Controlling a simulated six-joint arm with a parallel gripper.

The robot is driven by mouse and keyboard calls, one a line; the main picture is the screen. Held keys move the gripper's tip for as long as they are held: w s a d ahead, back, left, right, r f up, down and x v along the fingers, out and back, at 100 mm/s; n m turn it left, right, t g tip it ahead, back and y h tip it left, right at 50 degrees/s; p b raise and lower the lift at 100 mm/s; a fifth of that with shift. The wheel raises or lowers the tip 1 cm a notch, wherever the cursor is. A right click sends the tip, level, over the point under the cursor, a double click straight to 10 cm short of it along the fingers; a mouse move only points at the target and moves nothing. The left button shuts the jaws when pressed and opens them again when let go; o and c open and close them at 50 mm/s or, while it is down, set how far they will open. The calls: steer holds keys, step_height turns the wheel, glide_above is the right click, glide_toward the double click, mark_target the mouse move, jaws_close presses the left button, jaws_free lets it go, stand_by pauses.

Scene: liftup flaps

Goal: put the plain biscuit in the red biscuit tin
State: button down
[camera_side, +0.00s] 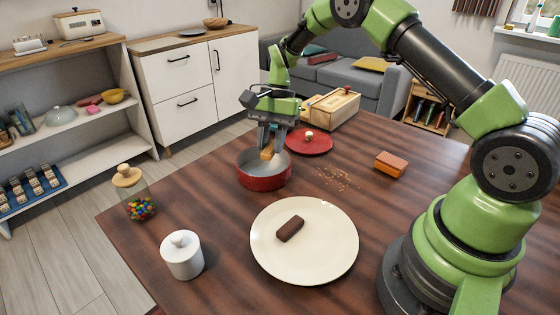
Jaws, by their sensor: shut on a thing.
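The red biscuit tin (264,179) stands uncovered on the table, a round tin with a pale inside. My gripper (268,150) points down over the tin and is shut on the plain biscuit (267,153), a small golden-tan piece. The biscuit is at or just above the tin's opening; I cannot tell exactly how low it is.
A cream plate (325,253) with a dark brown biscuit (290,229) lies in front. A candy jar (138,196) and white lidded pot (182,256) stand left. An orange-brown block (391,164) lies right, a wooden box (331,110) behind. Crumbs lie right of the tin.

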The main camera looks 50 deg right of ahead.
steer(key=w+d+m, duration=0.1)
steer(key=d+m+t, duration=0.1)
steer(key=m, duration=0.1)
steer(key=shift+w+r, duration=0.2)
steer(key=shift+w, duration=0.15)
steer(key=shift+m, duration=0.4)
steer(key=shift+w+d+f, duration=0.1)
steer(key=shift+d+f, duration=0.05)
steer(key=shift+f, duration=1.25)
steer(key=shift+w+d+f, duration=0.1)
steer(key=shift+f, duration=1.25)
steer(key=c, duration=0.9)
jaws_free()
steer(key=shift+o, duration=0.2)
steer(key=shift+r, duration=0.15)
step_height(320, 180, up, 8)
